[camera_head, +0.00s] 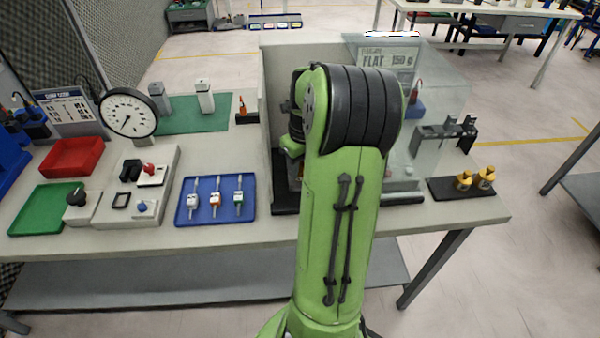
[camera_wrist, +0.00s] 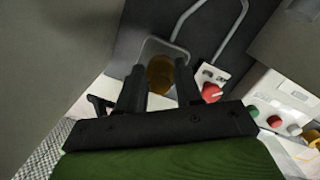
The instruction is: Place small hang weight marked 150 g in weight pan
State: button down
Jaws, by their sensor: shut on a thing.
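In the wrist view my gripper (camera_wrist: 157,77) is shut on a small brass weight (camera_wrist: 160,68); its marking cannot be read. The weight is over or in a grey weight pan (camera_wrist: 152,44) with rounded corners and a wire hanger. I cannot tell whether it touches the pan floor. In the head view my green arm hides the gripper, the held weight and the pan.
Two brass weights (camera_head: 463,181) (camera_head: 486,178) stand on a black tray at the right. Clear walls (camera_head: 440,95) enclose the area around my gripper. A red knob (camera_wrist: 211,92) is close right of the fingers. A blue tray (camera_head: 216,217) lies left of my arm.

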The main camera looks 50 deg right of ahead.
jog(key=shift+f, duration=0.7)
jog(key=shift+f, duration=0.15)
jog(key=c, duration=0.7)
grip_release()
jog(key=shift+c, duration=0.2)
notch_tip(320, 180, up, 12)
jog(key=s+p, duration=0.1)
jog(key=p, duration=0.2)
jog(key=shift+s+a+r+p, duration=0.2)
jog(key=shift+s+a+p, duration=0.05)
jog(key=shift+p, duration=0.05)
